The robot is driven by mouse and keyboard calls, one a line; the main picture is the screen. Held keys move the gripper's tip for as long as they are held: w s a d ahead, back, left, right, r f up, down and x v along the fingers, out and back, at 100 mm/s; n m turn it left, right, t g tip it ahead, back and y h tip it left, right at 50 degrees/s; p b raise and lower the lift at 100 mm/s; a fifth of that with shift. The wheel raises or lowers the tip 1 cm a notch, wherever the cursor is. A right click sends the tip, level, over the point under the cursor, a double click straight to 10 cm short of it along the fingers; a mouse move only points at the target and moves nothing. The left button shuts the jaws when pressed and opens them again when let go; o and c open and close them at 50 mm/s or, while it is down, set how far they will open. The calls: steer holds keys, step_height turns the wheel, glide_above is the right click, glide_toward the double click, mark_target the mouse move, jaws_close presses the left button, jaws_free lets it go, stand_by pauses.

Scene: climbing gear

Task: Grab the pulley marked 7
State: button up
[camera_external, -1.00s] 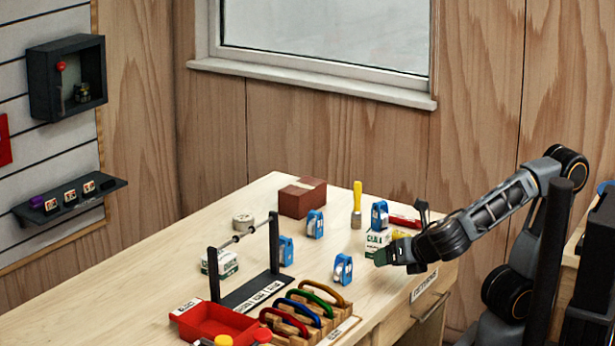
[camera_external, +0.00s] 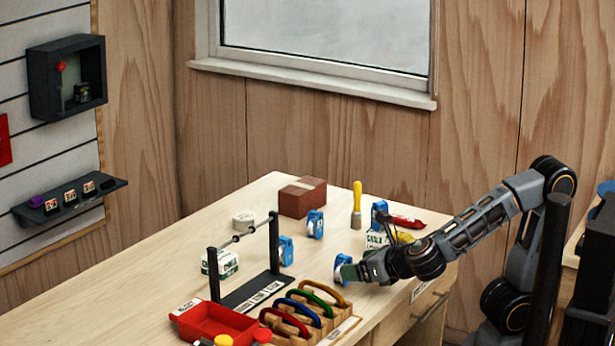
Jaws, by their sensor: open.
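Several blue pulleys with white markings stand on the wooden table; their numbers are too small to read here. One pulley (camera_external: 340,268) is right at the tip of my gripper (camera_external: 350,272), partly hidden by it. My gripper is open and reaches low over the table from the right. I cannot tell whether its fingers are around that pulley or only beside it. Another pulley (camera_external: 315,224) stands farther back, and another (camera_external: 286,250) stands by the black rail stand. A further pulley (camera_external: 378,214) sits on the white chalk box (camera_external: 376,240), partly behind my arm.
A black stand with a rail (camera_external: 212,276), a rack of coloured carabiners (camera_external: 318,308) and a red tray (camera_external: 205,322) stand left and in front of my gripper. Behind are a brush (camera_external: 357,200), red-brown blocks (camera_external: 296,201) and a red tool (camera_external: 406,222).

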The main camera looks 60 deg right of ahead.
steer(key=shift+b+x, duration=0.55)
steer(key=shift+x, duration=2.1)
steer(key=c, duration=1)
